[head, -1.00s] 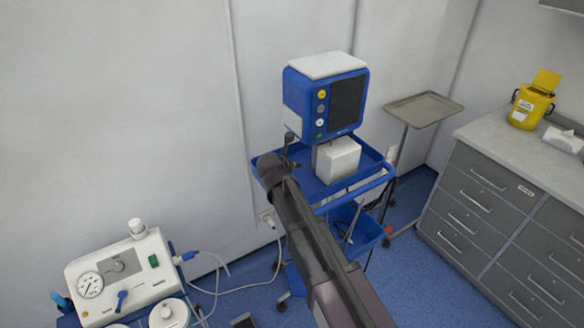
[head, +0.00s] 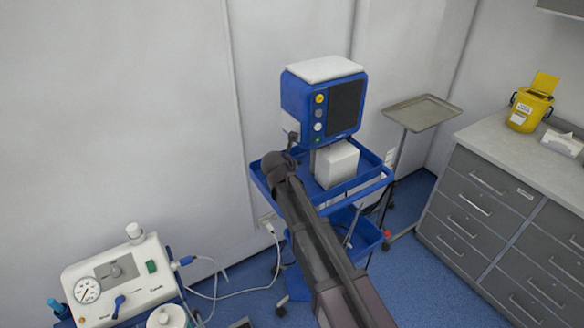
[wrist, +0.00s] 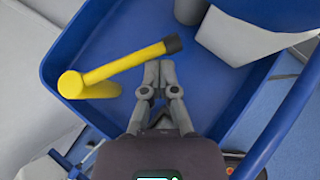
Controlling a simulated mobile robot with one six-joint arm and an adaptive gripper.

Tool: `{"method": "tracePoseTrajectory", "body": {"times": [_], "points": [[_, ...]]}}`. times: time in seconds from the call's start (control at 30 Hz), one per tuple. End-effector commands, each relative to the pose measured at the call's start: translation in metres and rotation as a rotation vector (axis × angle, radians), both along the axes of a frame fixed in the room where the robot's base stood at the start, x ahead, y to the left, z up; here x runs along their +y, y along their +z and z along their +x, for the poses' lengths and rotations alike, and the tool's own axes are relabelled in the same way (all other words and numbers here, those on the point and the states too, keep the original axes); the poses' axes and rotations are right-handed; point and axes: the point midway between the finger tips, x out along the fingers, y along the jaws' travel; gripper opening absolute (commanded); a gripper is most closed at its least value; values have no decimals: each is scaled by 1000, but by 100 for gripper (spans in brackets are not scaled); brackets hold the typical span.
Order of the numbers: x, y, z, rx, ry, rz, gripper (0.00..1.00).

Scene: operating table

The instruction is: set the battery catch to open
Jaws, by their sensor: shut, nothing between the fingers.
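A yellow lever (wrist: 125,62) with a black tip (wrist: 173,44) shows in the wrist view and looks like the battery catch. It rises from a round yellow pivot (wrist: 73,85) and points right and slightly up in that view. My gripper (wrist: 159,66) is shut and empty. Its fingertips are just below the lever near the black tip; I cannot tell whether they touch. In the head view my gripper (head: 292,145) is at the lower left of the blue monitor (head: 322,100), over the blue trolley tray (head: 377,180). The lever cannot be made out there.
A white box (head: 336,163) stands on the tray under the monitor. A metal stand tray (head: 422,112) and a grey drawer cabinet (head: 480,195) are to the right. A white device with a gauge (head: 118,275) is at lower left. A white cable hangs beside the trolley.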

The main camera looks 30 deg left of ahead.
Motion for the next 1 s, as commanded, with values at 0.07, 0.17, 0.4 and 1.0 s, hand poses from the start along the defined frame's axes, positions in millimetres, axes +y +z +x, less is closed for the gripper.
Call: {"method": "tracePoseTrajectory", "body": {"times": [0.07, 0.17, 0.4, 1.0], "points": [[0, 0, 0, 0, 1, 1, 0], [1, 0, 0, 0, 1, 1, 0], [-1, 2, -1, 0, 0, 0, 0], [-23, 42, -29, 0, -1, 0, 0]]}}
